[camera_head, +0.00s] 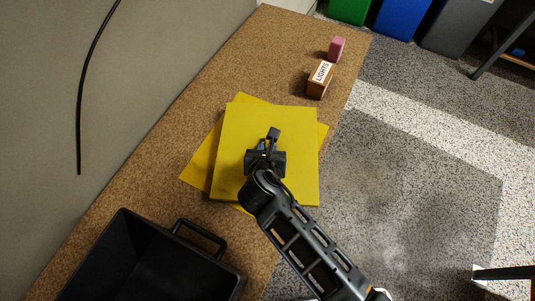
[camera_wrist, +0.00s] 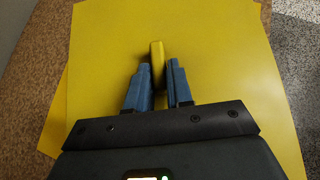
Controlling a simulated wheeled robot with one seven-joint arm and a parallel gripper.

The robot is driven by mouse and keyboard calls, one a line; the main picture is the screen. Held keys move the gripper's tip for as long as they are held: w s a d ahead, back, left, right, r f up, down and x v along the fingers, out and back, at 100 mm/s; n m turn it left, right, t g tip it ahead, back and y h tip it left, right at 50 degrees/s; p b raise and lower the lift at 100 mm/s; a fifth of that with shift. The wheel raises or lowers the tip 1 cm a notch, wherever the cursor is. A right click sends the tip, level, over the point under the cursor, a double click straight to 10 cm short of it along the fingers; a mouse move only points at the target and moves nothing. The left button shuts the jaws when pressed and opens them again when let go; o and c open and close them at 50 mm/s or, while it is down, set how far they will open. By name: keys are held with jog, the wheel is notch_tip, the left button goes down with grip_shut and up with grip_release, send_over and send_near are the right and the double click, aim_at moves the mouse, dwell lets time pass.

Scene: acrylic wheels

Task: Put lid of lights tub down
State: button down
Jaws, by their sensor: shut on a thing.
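A flat, square yellow lid (camera_head: 298,130) is under my gripper (camera_head: 267,146). In the wrist view, the lid (camera_wrist: 100,60) has a narrow raised yellow handle (camera_wrist: 157,62). My gripper (camera_wrist: 158,70) is shut on this handle, with a blue finger on each side. A second yellow square (camera_head: 204,158) shows beneath the lid, turned at an angle to it, with its corners sticking out. The lid hides most of it, so I cannot tell if it is the tub. I cannot tell whether the lid touches it or hangs just above.
A brown cork-like bench top (camera_head: 180,120) runs along a grey wall. A wooden block labelled LIGHTS (camera_head: 320,78) and a pink object (camera_head: 336,48) stand farther back. An open black bin with a handle (camera_head: 148,262) is at front left. Bare bench lies behind the yellow squares.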

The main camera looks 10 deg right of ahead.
jog(key=shift+f, duration=1.55)
jog(key=c, duration=1)
grip_release()
jog(key=p+v, duration=0.1)
jog(key=v, duration=1.1)
jog(key=shift+s, duration=0.1)
